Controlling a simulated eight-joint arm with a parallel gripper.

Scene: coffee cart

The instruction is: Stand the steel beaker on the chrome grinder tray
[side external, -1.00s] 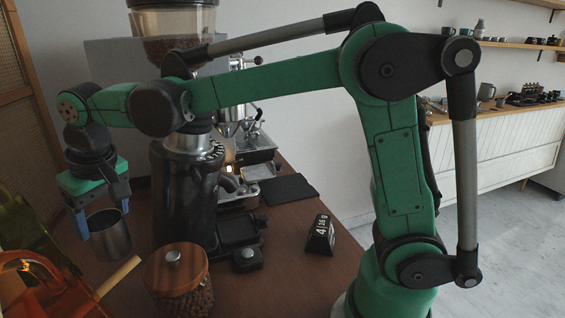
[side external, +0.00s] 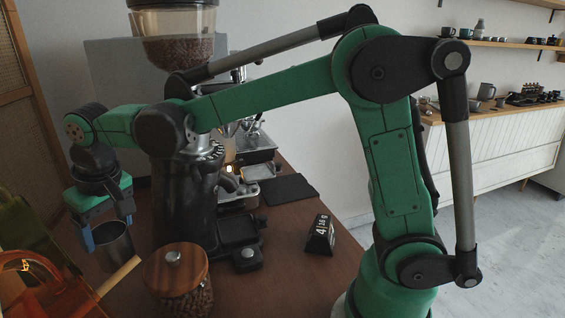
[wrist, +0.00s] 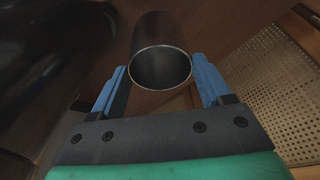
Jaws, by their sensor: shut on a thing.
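The steel beaker (side external: 114,248) is a grey metal cup at the left in the side view, hanging upright or nearly so between the blue fingers of my gripper (side external: 111,228). In the wrist view the beaker (wrist: 160,68) shows its open rim, with my gripper (wrist: 160,80) closed on its two sides. The grinder (side external: 185,205) is a tall dark machine to the right of the beaker. A tray (side external: 238,230) at its foot looks dark rather than chrome and appears bare. The beaker is apart from the tray, on the grinder's other side.
A wooden-lidded jar of beans (side external: 178,270) stands in front of the grinder. An orange, shiny object (side external: 40,285) and a pale wooden handle (side external: 119,276) lie near the beaker. A small black display (side external: 320,235) and dark mat (side external: 288,189) are at the right.

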